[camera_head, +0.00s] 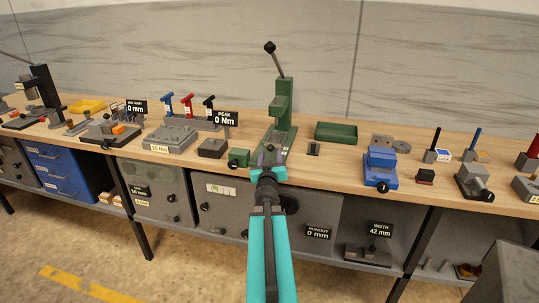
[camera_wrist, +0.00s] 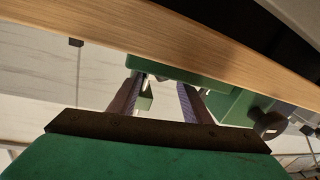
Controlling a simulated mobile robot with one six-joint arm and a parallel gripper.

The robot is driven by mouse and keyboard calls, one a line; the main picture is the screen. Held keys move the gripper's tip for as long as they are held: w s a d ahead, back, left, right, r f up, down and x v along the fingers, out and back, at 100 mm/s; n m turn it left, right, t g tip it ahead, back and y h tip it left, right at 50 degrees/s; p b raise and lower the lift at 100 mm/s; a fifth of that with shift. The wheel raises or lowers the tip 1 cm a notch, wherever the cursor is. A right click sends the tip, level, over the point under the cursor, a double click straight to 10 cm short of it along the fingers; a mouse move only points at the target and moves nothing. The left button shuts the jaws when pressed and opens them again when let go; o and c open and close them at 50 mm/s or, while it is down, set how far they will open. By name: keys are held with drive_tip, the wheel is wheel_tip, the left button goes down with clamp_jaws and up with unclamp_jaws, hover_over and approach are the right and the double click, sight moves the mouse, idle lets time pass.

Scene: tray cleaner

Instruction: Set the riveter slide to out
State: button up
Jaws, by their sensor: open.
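The green riveter (camera_head: 282,110) stands upright at the middle of the bench, with a long lever ending in a black ball above it. A small green block with a dark round knob (camera_head: 233,165) sits at its front left; I take this as the slide but cannot tell its position. My gripper (camera_head: 268,160) is in front of the riveter's base, its fingers hard to make out there. In the wrist view my gripper (camera_wrist: 160,92) is open, with green machine parts (camera_wrist: 215,68) beyond its fingers and a dark knob (camera_wrist: 270,125) to the right. Contact cannot be told.
The wooden bench top (camera_head: 325,172) carries a green tray (camera_head: 336,132) and a blue device (camera_head: 380,167) to the right. A "PEAK 0 Nm" sign (camera_head: 225,118) and a dark block (camera_head: 212,147) stand to the left. Grey cabinets (camera_head: 160,190) lie under the front edge.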

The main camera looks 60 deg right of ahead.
sight(271, 150)
drive_tip(key=shift+w+d+f+b, duration=0.1)
drive_tip(key=shift+b, duration=0.4)
drive_tip(key=shift+w+d, duration=0.25)
drive_tip(key=shift+d, duration=0.15)
drive_tip(key=shift+x, duration=2.3)
drive_tip(key=c, duration=1)
clamp_jaws()
